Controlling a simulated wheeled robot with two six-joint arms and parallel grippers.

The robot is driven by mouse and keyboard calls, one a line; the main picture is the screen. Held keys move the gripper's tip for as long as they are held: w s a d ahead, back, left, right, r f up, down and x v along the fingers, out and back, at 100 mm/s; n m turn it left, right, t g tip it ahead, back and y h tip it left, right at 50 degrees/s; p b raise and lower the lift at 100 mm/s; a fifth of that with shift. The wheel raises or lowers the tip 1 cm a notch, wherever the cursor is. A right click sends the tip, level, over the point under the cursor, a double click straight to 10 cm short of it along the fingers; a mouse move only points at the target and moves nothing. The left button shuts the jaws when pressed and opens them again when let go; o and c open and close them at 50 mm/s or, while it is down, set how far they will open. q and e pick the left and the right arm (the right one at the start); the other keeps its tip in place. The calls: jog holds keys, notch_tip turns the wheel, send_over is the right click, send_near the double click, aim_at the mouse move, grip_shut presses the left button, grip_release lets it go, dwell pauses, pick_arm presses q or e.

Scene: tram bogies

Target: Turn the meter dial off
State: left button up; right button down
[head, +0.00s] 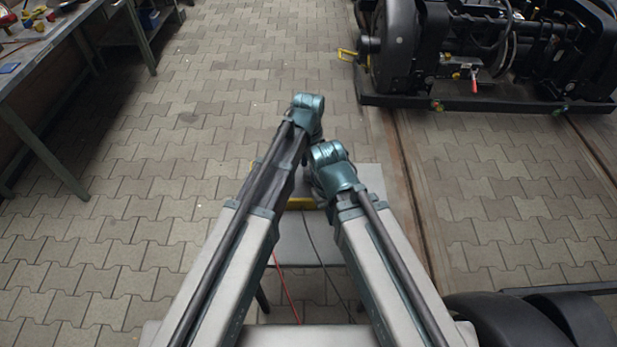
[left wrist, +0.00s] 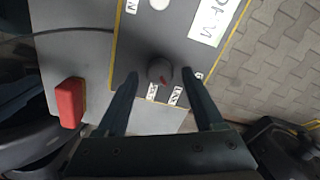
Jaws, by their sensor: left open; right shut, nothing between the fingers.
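The meter panel (left wrist: 120,40) is a grey plate with a yellow edge in the left wrist view. Its dial (left wrist: 158,70) is a dark round knob with a red mark at its lower right. Two small white labels, too small to read surely, sit just below it. My left gripper (left wrist: 159,73) is open, with one finger on each side of the dial; whether they touch it I cannot tell. In the head view the meter (head: 300,203) is mostly hidden behind my arms. My right gripper (head: 325,185) is beside the left one, lower, its shut fingers mostly hidden.
A red block (left wrist: 70,102) sits on the grey surface left of the panel. A red cable (head: 285,285) and a dark cable hang near the stand. A workbench (head: 60,50) stands at the left and a black bogie (head: 480,60) at the upper right. Paved floor is clear between.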

pick_arm(q)
jog(key=shift+f, duration=0.65)
pick_arm(e)
jog(key=shift+f, duration=0.6)
pick_arm(q)
grip_shut()
jog(key=shift+n, duration=0.3)
jog(key=n, duration=0.4)
jog(key=shift+n, duration=2.1)
